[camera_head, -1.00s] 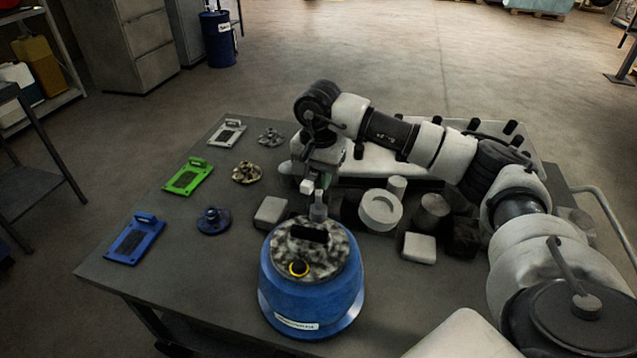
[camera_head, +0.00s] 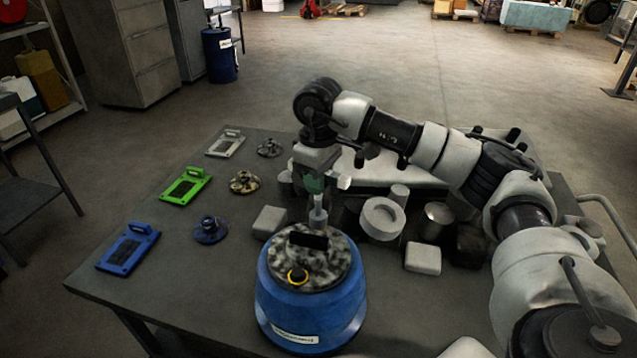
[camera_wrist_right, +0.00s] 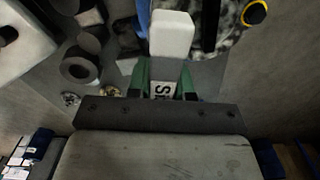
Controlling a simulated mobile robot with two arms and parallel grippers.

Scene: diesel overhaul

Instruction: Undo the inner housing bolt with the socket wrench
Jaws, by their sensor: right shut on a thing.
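The blue housing (camera_head: 312,305) stands at the table's front, with a mottled grey top (camera_head: 325,272). A yellow-ringed round feature (camera_head: 297,277) sits near the top's front edge. My right gripper (camera_head: 315,190) is above the housing's back edge, shut on the socket wrench (camera_head: 318,217), whose grey shaft points down. Its lower end is at or just behind the top's back rim; I cannot tell if it touches. In the right wrist view, the green fingers (camera_wrist_right: 163,80) flank a labelled part, with a pale block (camera_wrist_right: 171,33) ahead. The inner bolt is not discernible. My left gripper is out of view.
Blue (camera_head: 130,248), green (camera_head: 186,186) and grey (camera_head: 225,144) plates lie at the table's left, with small flanged parts beside them. A pale ring (camera_head: 382,218), blocks and cylinders crowd the area right of the housing. The table's front left (camera_head: 190,275) is clear.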

